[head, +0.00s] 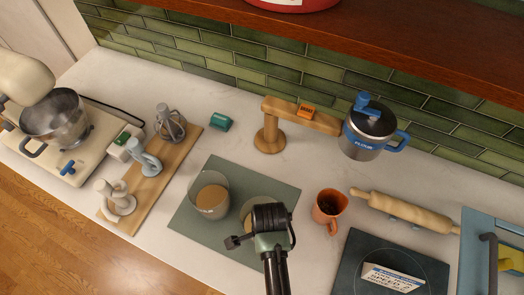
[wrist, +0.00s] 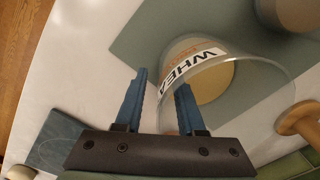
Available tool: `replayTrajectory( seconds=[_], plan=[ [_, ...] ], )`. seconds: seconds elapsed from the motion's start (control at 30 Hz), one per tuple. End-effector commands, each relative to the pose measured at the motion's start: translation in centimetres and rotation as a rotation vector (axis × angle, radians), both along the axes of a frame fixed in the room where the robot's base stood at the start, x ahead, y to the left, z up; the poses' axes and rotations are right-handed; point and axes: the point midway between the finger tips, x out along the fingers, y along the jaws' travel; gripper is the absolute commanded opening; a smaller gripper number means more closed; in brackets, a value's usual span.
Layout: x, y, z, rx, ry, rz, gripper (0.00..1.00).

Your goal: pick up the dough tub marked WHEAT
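The dough tub marked WHEAT (wrist: 215,75) is a clear round tub with tan dough inside and a white label, partly cut off by my finger. It is the right-hand tub on the green mat in the head view (head: 248,208), mostly hidden behind my arm. My gripper (wrist: 160,88) is open, its two blue fingers apart. The right finger overlaps the tub's near wall and label in the wrist view; the left finger is outside its outline. I cannot tell whether either touches. In the head view my gripper (head: 269,215) is over this tub.
A second tub (head: 209,195) of tan dough stands to the left on the mat (head: 228,172). An orange mug (head: 328,208) is close on the right. A wooden stand (head: 268,138) is behind, and a dark scale (head: 348,262) is at the front right.

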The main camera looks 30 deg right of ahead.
Motion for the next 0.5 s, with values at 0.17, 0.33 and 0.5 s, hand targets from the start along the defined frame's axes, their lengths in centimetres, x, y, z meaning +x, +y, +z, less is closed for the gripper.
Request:
replayTrajectory(
  seconds=[0.17, 0.33, 0.5],
  plan=[
    [0.05, -0.03, -1.21, 0.0, -0.001, -0.001, 0.39],
    [0.07, -0.03, -1.31, 0.0, -0.002, -0.001, 0.39],
    [0.08, -0.03, -1.29, 0.0, -0.002, -0.001, 0.19]
  ],
)
